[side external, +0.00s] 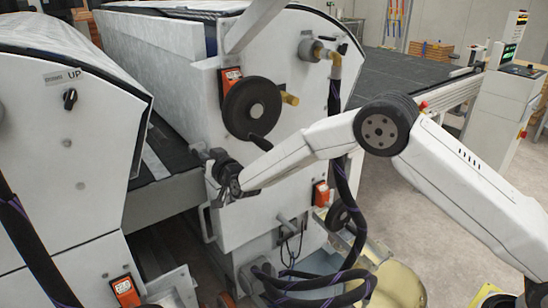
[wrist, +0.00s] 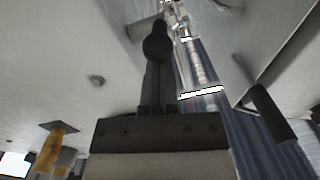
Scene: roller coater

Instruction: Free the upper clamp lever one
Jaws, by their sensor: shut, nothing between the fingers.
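My gripper (side external: 212,160) is at the front edge of the white machine housing in the side external view, below and left of the black handwheel. In the wrist view my gripper (wrist: 157,42) has its dark fingers together, with nothing held between them. A grey cylindrical part (wrist: 143,28) and a shiny metal piece (wrist: 177,14) lie near the fingertips; I cannot tell whether they touch. I cannot tell for sure which part is upper clamp lever one; it may be partly hidden by my gripper. A dark handle (wrist: 266,105) stands apart at the right of the wrist view.
The black handwheel (side external: 252,107) with its crank sticks out above my gripper. A yellow fitting (wrist: 53,148) shows at lower left in the wrist view. Black hoses (side external: 315,285) hang below. A second white housing (side external: 60,120) stands at left, across the dark conveyor bed (side external: 165,190).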

